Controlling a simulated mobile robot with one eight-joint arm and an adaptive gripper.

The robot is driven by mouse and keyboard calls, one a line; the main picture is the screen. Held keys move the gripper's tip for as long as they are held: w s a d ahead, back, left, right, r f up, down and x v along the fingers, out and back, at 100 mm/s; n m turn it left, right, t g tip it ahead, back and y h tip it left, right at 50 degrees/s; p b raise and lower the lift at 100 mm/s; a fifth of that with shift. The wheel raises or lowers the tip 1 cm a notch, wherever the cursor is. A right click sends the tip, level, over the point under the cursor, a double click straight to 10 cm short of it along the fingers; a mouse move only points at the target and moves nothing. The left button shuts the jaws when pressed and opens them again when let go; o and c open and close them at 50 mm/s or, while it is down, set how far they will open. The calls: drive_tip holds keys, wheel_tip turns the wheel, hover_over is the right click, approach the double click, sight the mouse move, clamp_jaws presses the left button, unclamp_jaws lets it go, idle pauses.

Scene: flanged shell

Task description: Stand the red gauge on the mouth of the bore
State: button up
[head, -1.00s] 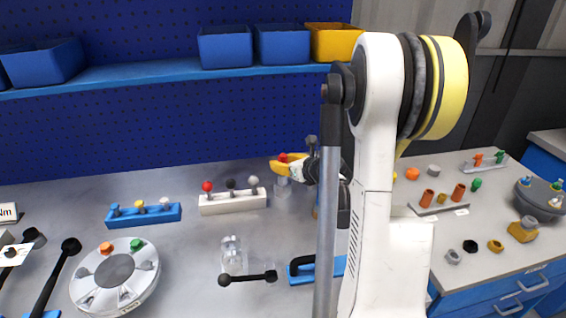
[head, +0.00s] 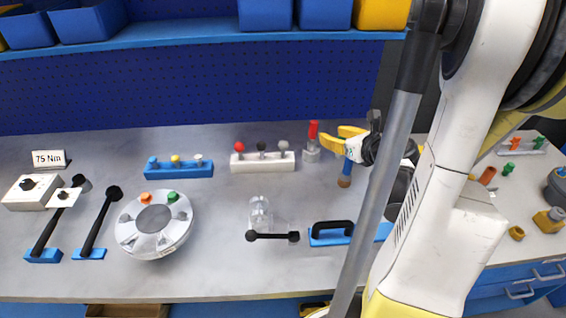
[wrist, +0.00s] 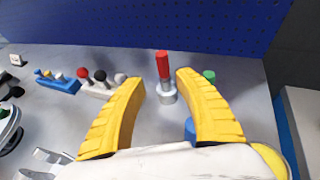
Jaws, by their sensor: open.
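The red gauge (head: 313,130) stands upright at the grey flanged shell (head: 311,154) near the back of the bench. In the wrist view the red gauge (wrist: 162,64) shows a grey shaft below its red handle, meeting the top of the shell (wrist: 168,97). The bore's mouth is covered by the shaft, and I cannot tell whether the shaft goes inside. My gripper (head: 332,138) is open and empty, just right of the gauge in the head view. In the wrist view the gauge shows between and beyond the yellow fingers, apart from both.
A white rack (head: 262,164) with red, black and grey knobs stands left of the shell. A blue rack (head: 179,171) stands farther left. A clear cylinder (head: 260,212), a black-handled blue tool (head: 330,241) and a round grey dial (head: 153,246) lie in front. A blue shelf crosses the back.

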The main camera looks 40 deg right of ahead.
drive_tip(key=w+a+r+n+g+y, duration=0.2)
drive_tip(key=a+n+g+y, duration=0.1)
drive_tip(key=a+n, duration=1.35)
drive_tip(key=s+a+r+n+g, duration=0.1)
drive_tip(key=s+a+n, duration=0.4)
drive_tip(key=a+n, duration=0.3)
drive_tip(key=s+a+r+n+g+h, duration=0.1)
drive_tip(key=s+a+n, duration=0.5)
drive_tip(key=n, duration=0.7)
drive_tip(key=shift+s+a+r+g, duration=0.15)
drive_tip(key=shift+a+r+g, duration=0.2)
drive_tip(key=shift+a+g, duration=0.4)
